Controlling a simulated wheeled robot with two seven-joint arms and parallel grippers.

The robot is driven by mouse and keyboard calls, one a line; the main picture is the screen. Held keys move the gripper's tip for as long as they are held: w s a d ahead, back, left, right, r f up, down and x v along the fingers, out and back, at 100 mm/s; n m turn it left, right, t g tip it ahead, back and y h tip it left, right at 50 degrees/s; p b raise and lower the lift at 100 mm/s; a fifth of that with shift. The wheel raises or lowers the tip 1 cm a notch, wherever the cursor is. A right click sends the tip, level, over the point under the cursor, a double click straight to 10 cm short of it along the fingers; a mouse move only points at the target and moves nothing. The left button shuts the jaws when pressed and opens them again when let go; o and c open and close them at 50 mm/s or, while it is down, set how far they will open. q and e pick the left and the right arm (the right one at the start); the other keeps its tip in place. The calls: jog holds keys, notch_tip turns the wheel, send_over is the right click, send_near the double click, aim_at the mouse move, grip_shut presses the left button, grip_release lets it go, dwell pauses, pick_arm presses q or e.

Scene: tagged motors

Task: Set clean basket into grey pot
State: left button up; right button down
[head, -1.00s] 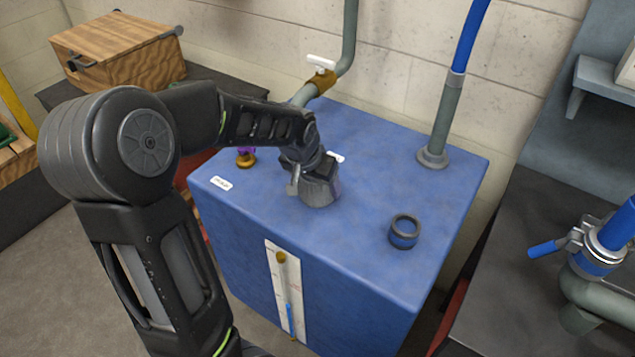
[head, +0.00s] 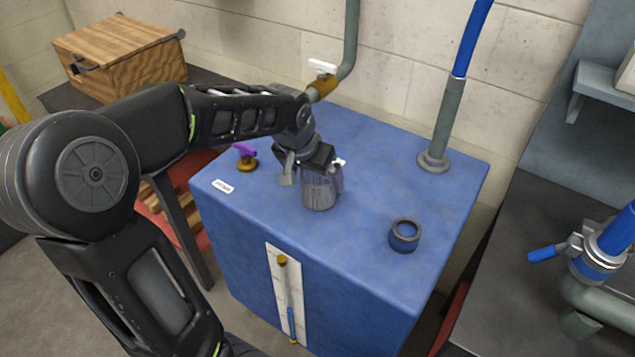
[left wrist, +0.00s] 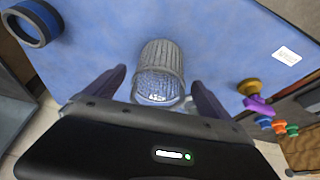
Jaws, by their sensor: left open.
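A grey ribbed, mesh-like cylinder (head: 318,194) stands upright on the blue tank top (head: 365,160). It also shows in the left wrist view (left wrist: 160,62), with an open round end and pale marks inside. It looks like the basket; I cannot tell whether a separate grey pot is around it. My left gripper (head: 313,168) is open just above the cylinder. In the left wrist view its two dark fingers (left wrist: 157,90) stand apart on either side of the near end; contact cannot be made out. My right gripper is in no view.
A blue and black ring (head: 404,235) sits near the tank's right front. A purple-handled brass valve (head: 246,158) is at the left, by a small white label (head: 222,185). Pipes rise at the back, one with a white-handled valve (head: 322,70). A bench with a blue valve (head: 592,250) is at the right.

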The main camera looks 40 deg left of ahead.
pick_arm(q)
jog(key=v, duration=0.6)
jog(key=shift+r, duration=0.1)
dwell(0.3)
